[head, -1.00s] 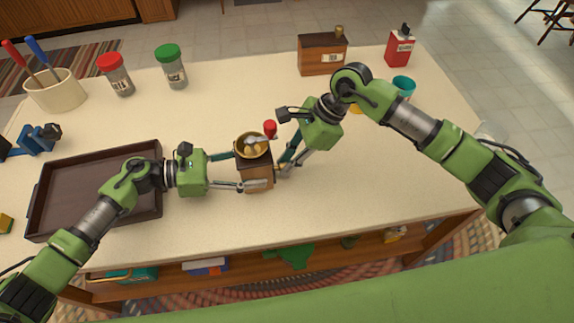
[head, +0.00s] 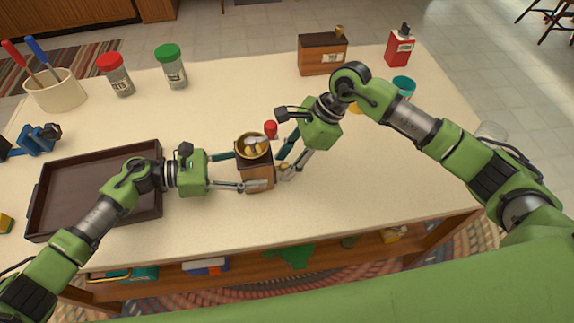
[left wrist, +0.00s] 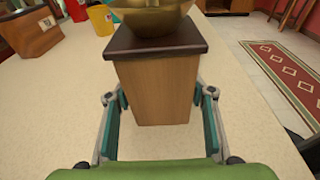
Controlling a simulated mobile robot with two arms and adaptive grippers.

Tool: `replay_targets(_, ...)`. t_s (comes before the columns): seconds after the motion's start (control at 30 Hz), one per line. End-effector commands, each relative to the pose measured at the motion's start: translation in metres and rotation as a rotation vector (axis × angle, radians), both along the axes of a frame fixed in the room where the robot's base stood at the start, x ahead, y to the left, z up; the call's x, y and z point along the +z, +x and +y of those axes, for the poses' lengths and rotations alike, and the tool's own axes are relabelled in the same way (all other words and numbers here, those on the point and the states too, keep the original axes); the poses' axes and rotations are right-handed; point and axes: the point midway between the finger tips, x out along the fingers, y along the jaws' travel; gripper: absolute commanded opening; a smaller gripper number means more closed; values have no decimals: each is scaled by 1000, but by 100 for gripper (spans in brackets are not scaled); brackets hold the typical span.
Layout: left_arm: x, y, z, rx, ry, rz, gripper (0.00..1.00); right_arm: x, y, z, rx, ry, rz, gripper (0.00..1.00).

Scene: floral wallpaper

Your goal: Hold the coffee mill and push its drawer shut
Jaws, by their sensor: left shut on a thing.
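The coffee mill (head: 258,172) stands upright near the table's front, a wooden box with a dark top, a brass bowl (head: 243,149) and a red crank knob (head: 271,129). My left gripper (head: 238,172) is shut on its body from the left. In the left wrist view, its teal pads (left wrist: 160,117) flank the plain wooden body (left wrist: 155,90). My right gripper (head: 283,168) is at the mill's right side, its fingertips apart. A small brass-coloured part shows between those fingertips. The drawer is mostly hidden there; how far it stands out I cannot tell.
A dark tray (head: 38,213) lies left, partly under my left arm. A utensil crock (head: 57,92), red-lidded jar (head: 116,75) and green-lidded jar (head: 171,67) stand behind. A wooden box (head: 322,56), red tin (head: 400,48) and teal cup (head: 404,84) stand at the back right.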

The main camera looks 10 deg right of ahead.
Motion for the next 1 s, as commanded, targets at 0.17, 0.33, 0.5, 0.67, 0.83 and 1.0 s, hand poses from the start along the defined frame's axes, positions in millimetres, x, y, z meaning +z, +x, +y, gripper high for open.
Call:
replay_targets(0.17, 0, 1, 1, 2, 1, 0, 29, 15, 1, 0, 1, -1, -3, 35)
replay_targets(0.33, 0, 1, 1, 3, 1, 0, 29, 29, 1, -1, -1, 0, -3, 35)
replay_targets(0.5, 0, 1, 1, 3, 1, 0, 29, 42, 1, -1, 0, -1, -4, 35)
replay_targets(0.67, 0, 1, 1, 3, 1, 0, 29, 55, 1, -1, 1, -1, -3, 35)
replay_targets(0.83, 0, 1, 1, 3, 1, 0, 29, 66, 1, -1, 0, -1, -2, 35)
replay_targets(1.0, 0, 1, 1, 3, 1, 0, 29, 68, 0, -1, 0, -1, -1, 35)
